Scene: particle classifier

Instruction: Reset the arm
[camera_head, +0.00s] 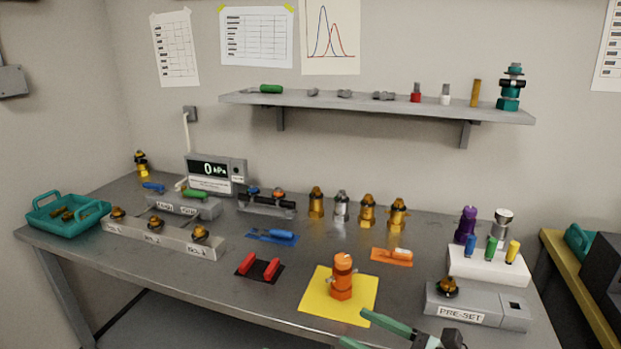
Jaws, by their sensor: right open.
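My right gripper (356,329) shows at the bottom edge, right of centre, with its green fingers spread apart. Nothing shows between the fingers. It is in front of the table, close to the near right corner of a yellow mat (314,306). An orange cylindrical device (342,277) stands upright on that mat, apart from the fingers. The rest of my right arm is mostly cut off by the frame's bottom edge. My left gripper is not in view.
A shelf (380,104) hangs behind.

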